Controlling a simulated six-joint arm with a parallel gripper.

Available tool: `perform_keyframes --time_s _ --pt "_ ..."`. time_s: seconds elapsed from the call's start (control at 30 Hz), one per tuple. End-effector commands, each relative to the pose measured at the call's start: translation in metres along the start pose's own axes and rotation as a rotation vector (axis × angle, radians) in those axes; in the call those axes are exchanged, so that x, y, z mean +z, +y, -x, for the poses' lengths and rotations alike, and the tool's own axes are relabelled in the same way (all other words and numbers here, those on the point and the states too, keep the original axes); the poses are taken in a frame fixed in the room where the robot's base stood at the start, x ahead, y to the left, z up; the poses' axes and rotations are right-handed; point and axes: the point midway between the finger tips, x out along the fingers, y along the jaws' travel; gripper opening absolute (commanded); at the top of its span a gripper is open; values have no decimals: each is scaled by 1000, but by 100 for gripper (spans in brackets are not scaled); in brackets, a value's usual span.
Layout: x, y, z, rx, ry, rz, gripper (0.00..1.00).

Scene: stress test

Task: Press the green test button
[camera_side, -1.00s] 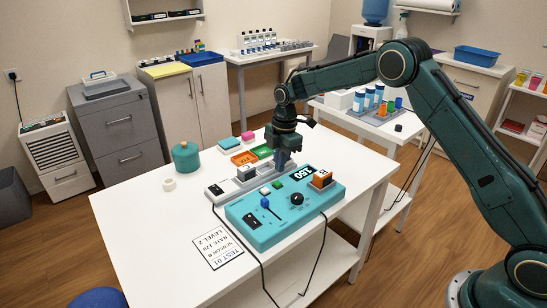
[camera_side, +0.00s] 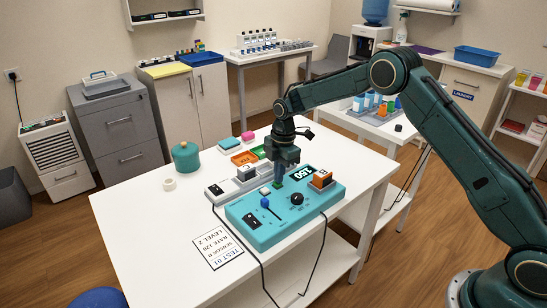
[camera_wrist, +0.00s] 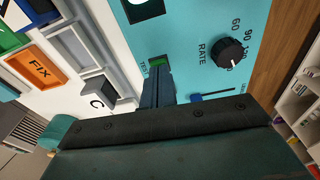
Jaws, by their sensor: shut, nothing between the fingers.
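The teal control box (camera_side: 270,233) lies on the white table, and its face fills much of the wrist view (camera_wrist: 195,30). The green test button (camera_wrist: 158,61) shows as a narrow strip just beyond my fingertips, beside the label TEST. My gripper (camera_side: 278,184) is shut and empty, pointing down at the button, and its fingers also show in the wrist view (camera_wrist: 157,72). The fingers cover part of the button. I cannot tell whether they touch it or whether it is pressed. In the side view the fingers mostly hide it.
A black rate knob (camera_wrist: 228,52) and a blue slider knob (camera_side: 265,202) stand near the fingers. An orange block (camera_side: 321,178) is at the box's right end. A grey tray (camera_side: 222,190) lies behind the box. A printed card (camera_side: 217,248) lies in front at left.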

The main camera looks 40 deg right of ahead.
Motion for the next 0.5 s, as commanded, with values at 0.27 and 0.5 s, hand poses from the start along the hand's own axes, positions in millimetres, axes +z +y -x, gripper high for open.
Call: perform_keyframes --time_s 0.27,0.5 --pt "1 0 -9 0 0 0 0" --pt "11 0 -4 0 0 -3 0"
